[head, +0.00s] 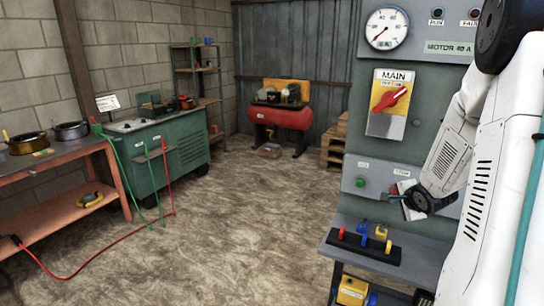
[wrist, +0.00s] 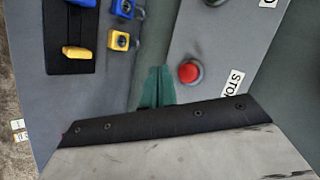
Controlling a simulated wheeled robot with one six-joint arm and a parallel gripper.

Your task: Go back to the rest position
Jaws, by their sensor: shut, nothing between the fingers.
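My gripper (head: 394,196) is in front of the lower button panel in the head view, close to the end with the red button. In the wrist view its two green fingertips (wrist: 156,88) are together, with nothing visible between them. The red stop button (wrist: 190,71) is just right of the fingertips in the wrist view, and a gap shows between them there. Whether the gripper touches the panel (head: 374,185) cannot be told. In the head view the gripper and wrist cover much of the panel's right part.
A red-handled main switch (head: 391,98) and a gauge (head: 387,28) are above. A green cabinet (head: 155,150) and orange bench (head: 60,165) stand left. The middle floor (head: 225,215) is clear.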

